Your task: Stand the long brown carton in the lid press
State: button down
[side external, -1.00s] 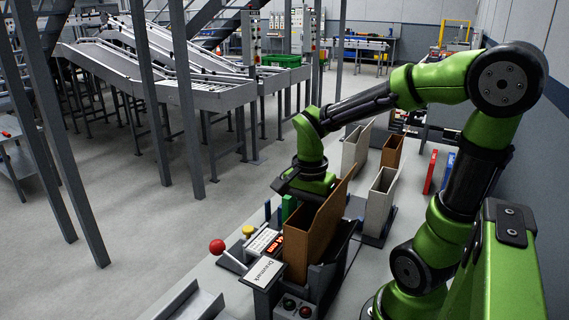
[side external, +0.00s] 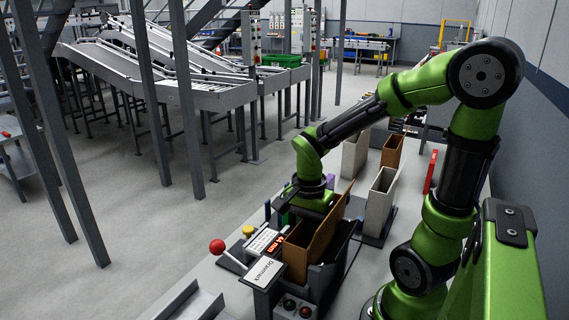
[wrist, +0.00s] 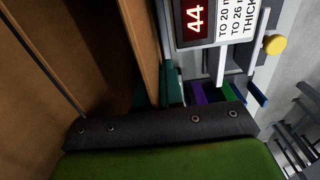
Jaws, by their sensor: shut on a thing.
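The long brown carton (side external: 295,262) is open-topped and upright, with a tall flap-like side rising at the right. Its lower part is down among the dark plates of the lid press (side external: 325,279); whether its bottom rests there is hidden. My gripper (side external: 308,212) is at the carton's far end, its fingertips hidden in the side view. In the wrist view, my gripper (wrist: 160,88) has teal finger parts on both sides of one brown wall of the carton (wrist: 149,45), shut on it. The press's red display (wrist: 195,18) reads 44.
A red ball-ended lever (side external: 217,246) and a yellow knob (side external: 248,230) stand left of the press. A pale open carton (side external: 380,200) stands in a holder at the right, with another pale one (side external: 354,152) and a brown one (side external: 392,151) behind. A red upright item (side external: 430,173) stands further right.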

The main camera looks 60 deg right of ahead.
jog(key=shift+f, duration=1.9)
jog(key=c, duration=1.2)
grip_release()
jog(key=shift+c, duration=1.4)
jog(key=shift+o, duration=1.3)
jog(key=shift+w+r, duration=0.1)
jog(key=shift+r, duration=3.9)
